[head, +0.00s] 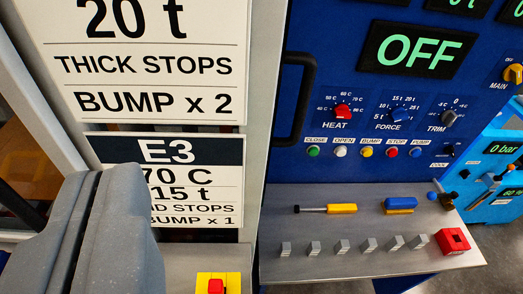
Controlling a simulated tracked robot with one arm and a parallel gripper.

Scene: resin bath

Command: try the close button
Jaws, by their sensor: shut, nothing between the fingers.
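The close button (313,152) is a small green button at the left end of a row on the blue control panel (345,172), under the label CLOSE. My gripper (115,190) is at the lower left, large and grey, its fingers shut together with nothing between them. It is left of the button and apart from it, in front of the sign board. The display (415,50) above reads OFF.
White, yellow, red and blue buttons continue the row. The HEAT (342,111), FORCE and TRIM knobs sit above. A shelf (350,262) below holds a yellow-handled tool (341,208), small grey blocks and a red block (452,241). A black handle (294,100) juts out left of the panel.

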